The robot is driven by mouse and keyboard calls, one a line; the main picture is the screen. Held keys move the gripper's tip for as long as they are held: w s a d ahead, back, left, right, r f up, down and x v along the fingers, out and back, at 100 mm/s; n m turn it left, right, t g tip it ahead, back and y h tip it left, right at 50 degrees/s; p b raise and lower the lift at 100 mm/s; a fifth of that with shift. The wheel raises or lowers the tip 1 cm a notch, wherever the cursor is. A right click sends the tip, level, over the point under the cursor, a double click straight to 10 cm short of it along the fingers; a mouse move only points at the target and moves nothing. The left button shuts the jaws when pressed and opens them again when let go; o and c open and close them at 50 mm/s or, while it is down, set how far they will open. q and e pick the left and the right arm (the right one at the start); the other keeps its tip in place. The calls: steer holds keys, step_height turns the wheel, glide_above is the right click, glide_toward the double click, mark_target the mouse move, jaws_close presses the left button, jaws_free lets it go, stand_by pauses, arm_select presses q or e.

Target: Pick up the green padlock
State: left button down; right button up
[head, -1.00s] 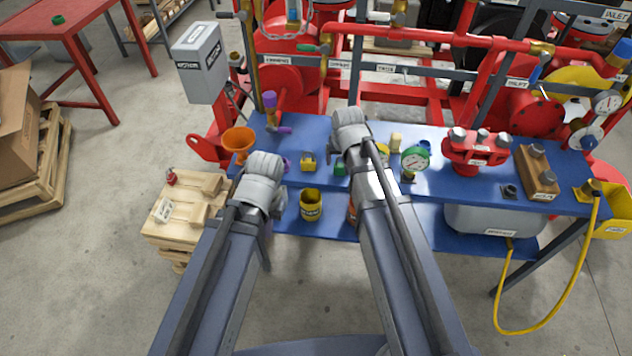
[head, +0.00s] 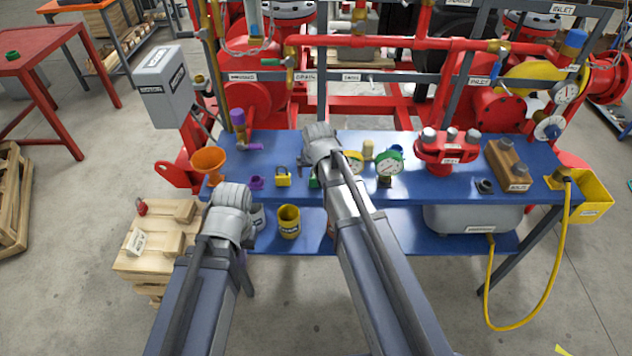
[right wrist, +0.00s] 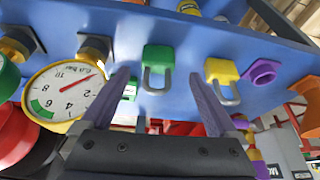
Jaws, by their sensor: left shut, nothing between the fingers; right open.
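The green padlock (right wrist: 157,59) shows in the right wrist view on the blue bench, its grey shackle toward my gripper. In the head view only a green sliver of it (head: 314,182) shows beside my right wrist. My right gripper (right wrist: 160,76) is open, its fingers on either side of the padlock in the picture. I see no contact, and the remaining gap is hard to judge. In the head view my right fingers are mostly hidden by my wrist. My left gripper (head: 246,274) is shut and empty, low in front of the bench, left of the padlock.
A yellow padlock (head: 282,178) and a purple fitting (head: 256,183) stand left of the green one in the head view. A white-faced gauge (right wrist: 67,91) and a green gauge (head: 389,162) are on its other side. An orange funnel (head: 208,160) stands at the bench's left end.

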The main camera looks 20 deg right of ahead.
steer(key=b+x, duration=0.4)
steer(key=x, duration=0.1)
steer(key=shift+s+d, duration=0.15)
steer(key=shift+d, duration=0.05)
steer(key=shift+r, duration=0.1)
steer(key=shift+c, duration=0.2)
jaws_close()
